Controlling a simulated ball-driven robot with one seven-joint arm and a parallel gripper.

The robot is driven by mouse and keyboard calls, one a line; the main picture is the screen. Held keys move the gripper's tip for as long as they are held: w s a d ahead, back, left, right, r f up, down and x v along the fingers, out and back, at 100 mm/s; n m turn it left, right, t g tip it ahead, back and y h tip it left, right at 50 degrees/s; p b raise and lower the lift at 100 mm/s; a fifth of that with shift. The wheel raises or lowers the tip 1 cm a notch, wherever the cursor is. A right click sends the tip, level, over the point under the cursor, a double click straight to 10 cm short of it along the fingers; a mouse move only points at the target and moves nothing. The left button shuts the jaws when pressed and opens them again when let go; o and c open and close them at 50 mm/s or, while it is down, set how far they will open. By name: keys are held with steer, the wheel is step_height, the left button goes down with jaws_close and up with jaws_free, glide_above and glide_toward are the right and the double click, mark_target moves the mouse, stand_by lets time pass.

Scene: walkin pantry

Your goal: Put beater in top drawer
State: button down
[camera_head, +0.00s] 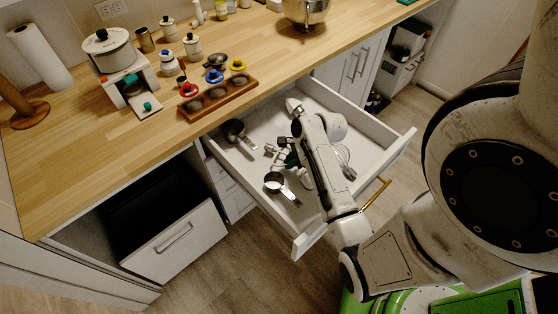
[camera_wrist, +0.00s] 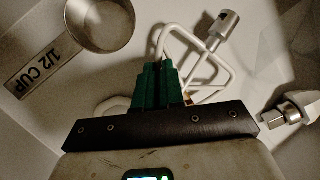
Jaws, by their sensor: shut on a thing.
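The white flat beater (camera_wrist: 222,72) with its metal shaft shows in the wrist view. My gripper (camera_wrist: 162,88) is shut on its white frame with the green fingers. In the head view my gripper (camera_head: 288,163) reaches down into the open top drawer (camera_head: 318,112), and the beater (camera_head: 271,149) shows only in part beside the fingers. The beater is inside the drawer's outline, low over its floor. I cannot tell whether it touches the floor.
The drawer also holds measuring cups (camera_head: 274,182) (camera_wrist: 98,22), a whisk (camera_head: 344,160) and another metal-shafted attachment (camera_wrist: 290,110). The wooden counter (camera_head: 140,125) behind carries a toy-like muffin tray (camera_head: 218,98) and jars. A lower drawer (camera_head: 178,243) stands open at left.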

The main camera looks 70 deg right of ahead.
steer(key=w+p, duration=0.1)
steer(key=w, duration=0.2)
steer(key=shift+w, duration=0.4)
steer(key=shift+w+f, duration=0.1)
steer(key=shift+f, duration=0.55)
steer(key=c, duration=1.5)
jaws_free()
steer(key=v, duration=1.2)
